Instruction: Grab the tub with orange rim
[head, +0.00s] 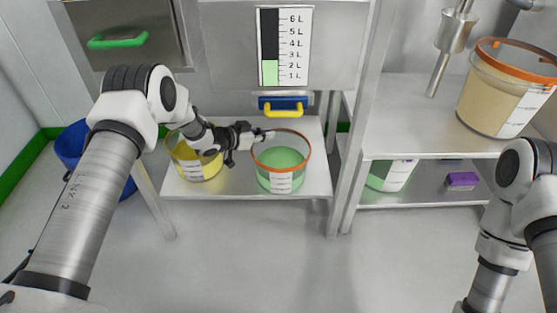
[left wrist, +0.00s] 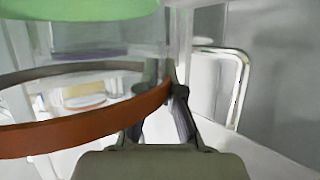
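A clear tub with an orange rim and green contents (head: 282,165) stands upright on the steel shelf under the level gauge. My left gripper (head: 264,135) is at the far left part of its rim. In the left wrist view the orange rim (left wrist: 85,125) runs in between the narrowed fingers (left wrist: 167,90), one on each side of the tub wall, and they look shut on it. Another, larger tub with an orange rim and pale tan contents (head: 500,100) stands on the upper right shelf. My right gripper is out of view.
A yellow tub (head: 196,168) stands left of the green one, partly behind my left arm. A yellow handle (head: 283,108) is just above the shelf (head: 240,184). A metal post (head: 362,120) rises to the right. A blue bin (head: 70,143) is at the left.

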